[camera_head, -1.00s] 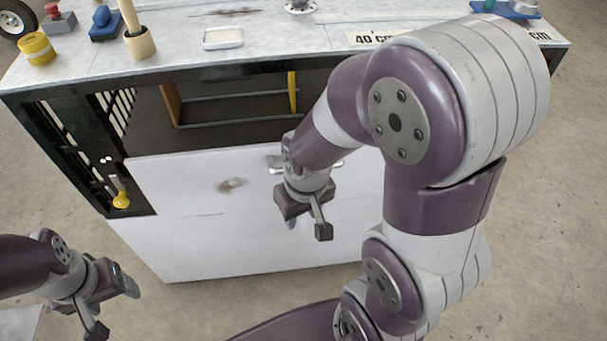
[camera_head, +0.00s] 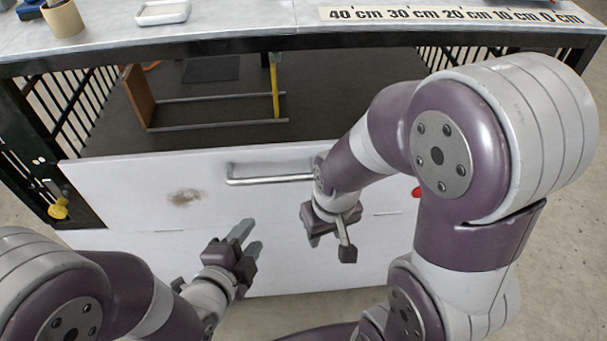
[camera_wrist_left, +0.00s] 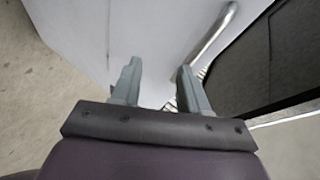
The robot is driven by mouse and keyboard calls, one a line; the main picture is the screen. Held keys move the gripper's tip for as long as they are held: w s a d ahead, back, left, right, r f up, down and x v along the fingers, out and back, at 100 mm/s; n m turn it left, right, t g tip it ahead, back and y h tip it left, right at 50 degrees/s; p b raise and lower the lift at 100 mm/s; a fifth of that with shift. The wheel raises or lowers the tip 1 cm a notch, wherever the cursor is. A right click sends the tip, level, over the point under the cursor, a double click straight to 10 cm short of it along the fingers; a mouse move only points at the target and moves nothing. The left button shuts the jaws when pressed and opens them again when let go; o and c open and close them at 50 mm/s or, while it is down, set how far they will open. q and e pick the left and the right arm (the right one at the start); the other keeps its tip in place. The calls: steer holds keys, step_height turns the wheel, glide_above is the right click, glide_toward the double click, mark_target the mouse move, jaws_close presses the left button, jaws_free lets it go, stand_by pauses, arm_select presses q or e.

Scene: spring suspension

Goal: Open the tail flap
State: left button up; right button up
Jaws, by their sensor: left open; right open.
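The tail flap (camera_head: 130,235) is a wide white panel with a worn brown patch, below a dark open gap under the worktop. Its metal bar handle (camera_head: 270,179) lies near its upper edge. My left gripper (camera_head: 248,242) is open and empty in front of the flap, below the handle. In the left wrist view, the handle (camera_wrist_left: 215,33) runs just beyond the right finger of the left gripper (camera_wrist_left: 158,82); I see no grip on it. My right gripper (camera_head: 332,243) is in front of the flap, below the handle's right end. Its fingers are partly hidden.
A yellow knob (camera_head: 58,208) is on the dark frame left of the flap, and a red knob (camera_head: 417,192) is on the right. The worktop (camera_head: 240,20) overhangs the gap, where a rack with a yellow upright (camera_head: 274,90) stands.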

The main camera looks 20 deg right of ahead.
mark_target(269, 183)
arm_select(q)
steer(key=w+d+m, duration=0.1)
steer(key=w+d, duration=0.1)
steer(key=w, duration=0.1)
steer(key=w+d+r+m+t+h, duration=0.1)
steer(key=w+d, duration=0.2)
steer(key=w, duration=0.1)
steer(key=w+d+m+b, duration=0.1)
steer(key=w+d, duration=0.2)
steer(key=w, duration=0.1)
steer(key=shift+d+r+t, duration=0.1)
steer(key=shift+r+t, duration=0.2)
steer(key=shift+r, duration=0.1)
steer(key=shift+c, duration=0.2)
steer(key=shift+s, duration=0.1)
jaws_close()
